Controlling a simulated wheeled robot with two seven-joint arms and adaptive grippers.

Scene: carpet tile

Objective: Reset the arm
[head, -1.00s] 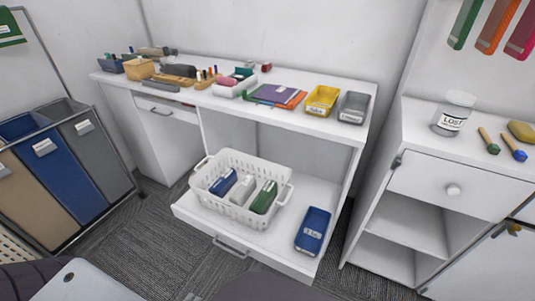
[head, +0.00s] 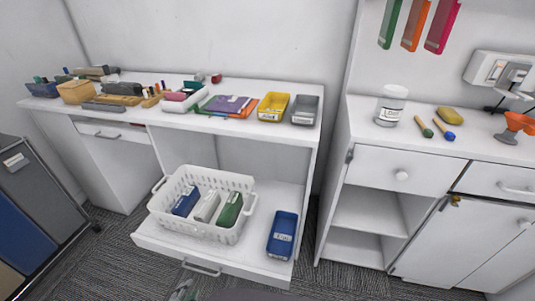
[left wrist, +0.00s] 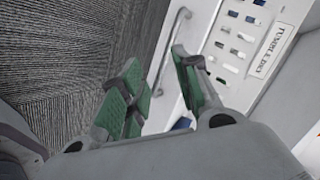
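My left gripper (head: 183,291) just shows at the bottom edge of the head view, in front of the desk's low pulled-out shelf. In the left wrist view the left gripper (left wrist: 158,92) has its green-padded fingers apart, with nothing seen between them but the floor and the white front with its bar handle. Most of the left arm is out of the head view. My right gripper is in neither view.
A white basket (head: 170,217) with several boxes and a blue bin (head: 283,236) sit on the low shelf (head: 240,261). The desk top (head: 190,122) holds trays and stationery. A cabinet (head: 370,174) stands right, hampers (head: 30,195) left. Carpet (head: 110,255) is clear between.

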